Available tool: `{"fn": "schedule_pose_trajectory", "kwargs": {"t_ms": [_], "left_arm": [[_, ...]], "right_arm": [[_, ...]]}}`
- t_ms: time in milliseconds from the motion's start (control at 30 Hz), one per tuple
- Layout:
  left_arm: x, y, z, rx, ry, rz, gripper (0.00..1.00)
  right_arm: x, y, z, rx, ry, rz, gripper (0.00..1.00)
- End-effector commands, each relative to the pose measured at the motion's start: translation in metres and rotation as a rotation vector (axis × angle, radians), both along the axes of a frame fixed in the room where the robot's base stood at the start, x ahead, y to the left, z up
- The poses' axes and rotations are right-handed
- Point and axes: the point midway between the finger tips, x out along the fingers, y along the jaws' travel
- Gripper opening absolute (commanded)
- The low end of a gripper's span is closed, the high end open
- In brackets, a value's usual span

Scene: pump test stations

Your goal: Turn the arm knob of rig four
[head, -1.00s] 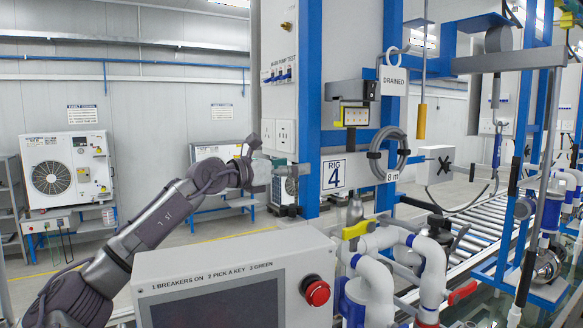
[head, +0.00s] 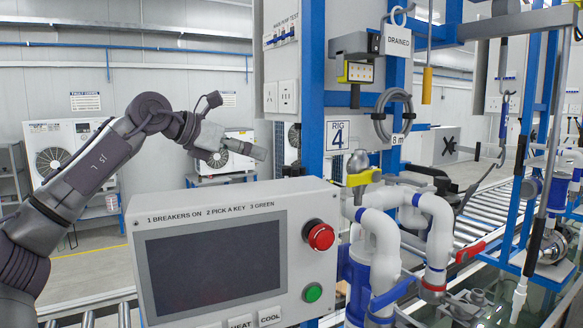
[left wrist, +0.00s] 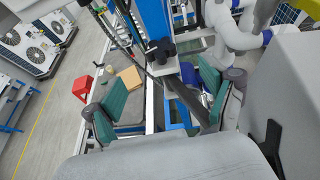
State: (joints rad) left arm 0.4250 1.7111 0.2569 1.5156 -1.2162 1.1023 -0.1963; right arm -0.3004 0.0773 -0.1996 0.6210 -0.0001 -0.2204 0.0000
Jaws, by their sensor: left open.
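The rig four sign (head: 338,139) hangs on the blue frame, above and right of a grey control panel (head: 140,262) with a dark screen. The panel carries a red mushroom button (head: 320,236) and a green button (head: 312,292). I cannot tell which part is the arm knob. My left gripper (head: 258,153) is in front of the frame, left of the sign and above the panel, pointing right. In the left wrist view its two teal-padded fingers (left wrist: 165,75) stand wide apart, with nothing held between them. My right gripper does not show.
White pipes (head: 380,245) with a yellow handle (head: 364,177) and a red handle (head: 470,252) stand right of the panel. A roller conveyor (head: 490,203) runs behind them. A coiled grey hose (head: 393,113) hangs on the frame. White fan units stand along the back wall.

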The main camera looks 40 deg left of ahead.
Motion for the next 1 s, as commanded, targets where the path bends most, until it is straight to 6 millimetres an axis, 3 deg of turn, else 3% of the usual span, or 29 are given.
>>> {"fn": "schedule_pose_trajectory", "kwargs": {"t_ms": [200,400,1000], "left_arm": [[0.039,-0.008,-0.011,-0.002,0.008,-0.001,0.83],[0.063,-0.013,-0.023,0.001,0.005,0.000,0.83],[0.107,-0.021,-0.044,0.000,0.000,0.001,0.83]], "right_arm": [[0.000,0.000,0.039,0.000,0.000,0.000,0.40],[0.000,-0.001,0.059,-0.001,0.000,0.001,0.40],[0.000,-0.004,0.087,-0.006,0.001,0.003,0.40]]}}
